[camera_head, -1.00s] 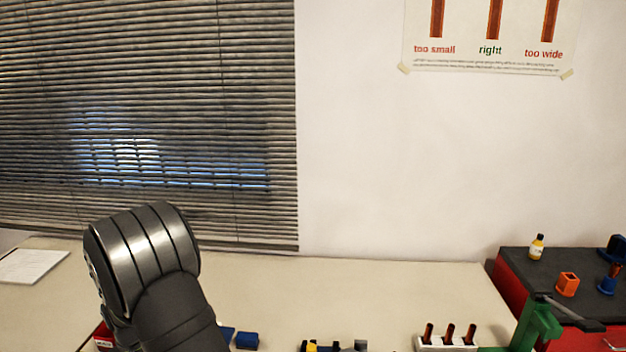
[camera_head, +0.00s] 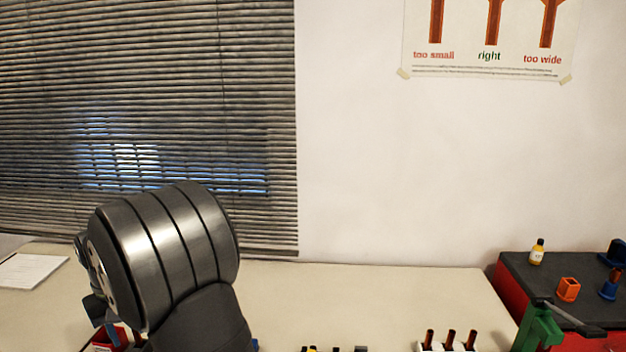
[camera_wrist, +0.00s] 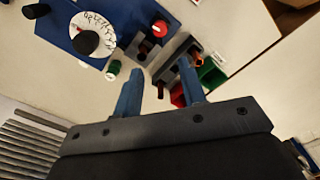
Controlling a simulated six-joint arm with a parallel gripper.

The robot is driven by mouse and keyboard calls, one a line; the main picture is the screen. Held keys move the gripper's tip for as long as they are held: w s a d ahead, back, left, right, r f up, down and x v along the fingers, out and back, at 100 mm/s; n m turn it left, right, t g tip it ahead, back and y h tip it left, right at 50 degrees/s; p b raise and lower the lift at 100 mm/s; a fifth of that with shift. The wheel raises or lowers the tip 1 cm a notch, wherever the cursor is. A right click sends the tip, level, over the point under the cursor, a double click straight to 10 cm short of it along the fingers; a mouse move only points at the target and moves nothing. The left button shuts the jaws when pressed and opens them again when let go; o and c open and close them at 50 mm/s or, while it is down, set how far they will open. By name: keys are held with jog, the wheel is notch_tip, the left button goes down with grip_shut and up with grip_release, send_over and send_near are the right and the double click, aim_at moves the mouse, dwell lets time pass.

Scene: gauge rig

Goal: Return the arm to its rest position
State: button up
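My gripper (camera_wrist: 160,90) shows in the wrist view with its two blue fingers apart and nothing between their tips. Its fingers point over the table, clear of the objects seen below. In the head view my dark grey arm (camera_head: 165,250) is raised at the lower left, in front of the blinds. The gripper is mostly hidden behind the arm or out of frame there.
The wrist view shows a blue panel (camera_wrist: 65,35) with a white dial, dark brackets, and red and green bins (camera_wrist: 212,75). In the head view, a white holder with brown pins (camera_head: 447,347), a green stand (camera_head: 537,328) and a dark-topped red cabinet (camera_head: 510,285) stand right.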

jog(key=f+m, duration=0.4)
jog(key=m, duration=0.1)
jog(key=shift+d, duration=0.2)
dwell(0.5)
